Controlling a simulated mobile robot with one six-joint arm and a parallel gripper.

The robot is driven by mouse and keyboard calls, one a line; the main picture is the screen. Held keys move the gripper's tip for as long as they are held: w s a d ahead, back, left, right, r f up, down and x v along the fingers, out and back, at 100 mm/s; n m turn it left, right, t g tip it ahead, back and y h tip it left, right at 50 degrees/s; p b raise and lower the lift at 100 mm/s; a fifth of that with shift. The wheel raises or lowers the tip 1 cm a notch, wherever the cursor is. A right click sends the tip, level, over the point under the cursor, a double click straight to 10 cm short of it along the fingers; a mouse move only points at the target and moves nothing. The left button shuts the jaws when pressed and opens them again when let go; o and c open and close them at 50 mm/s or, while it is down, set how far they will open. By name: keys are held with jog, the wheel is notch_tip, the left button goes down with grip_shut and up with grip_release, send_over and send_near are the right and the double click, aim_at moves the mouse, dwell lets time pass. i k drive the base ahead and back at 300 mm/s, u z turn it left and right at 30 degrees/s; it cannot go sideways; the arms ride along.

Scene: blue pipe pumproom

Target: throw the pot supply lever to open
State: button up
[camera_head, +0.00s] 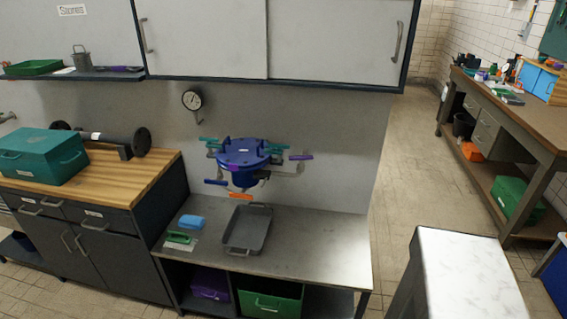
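A blue pot (240,178) with a blue flanged lid is mounted on the wall above a metal bench. Several coloured handles surround it: a teal one (209,140) at upper left, a purple one (301,157) at right, a blue one (215,182) at lower left and an orange one (241,196) below. The purple handle lies about level at the end of a grey pipe. No label is readable, so I cannot tell which is the supply lever or its setting. My gripper is not in view.
A grey tray (238,248) lies on the metal bench (310,250) below the pot. A round gauge (192,100) hangs at upper left. A teal toolbox (42,160) stands on the wooden counter. A pale-topped block (465,275) stands at front right. Tiled floor lies open behind it.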

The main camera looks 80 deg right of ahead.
aim_at(300, 158)
jog(key=u, duration=0.15)
jog(key=k, duration=2.35)
jog(key=z, duration=0.65)
jog(key=i, duration=0.95)
jog(key=u, duration=0.1)
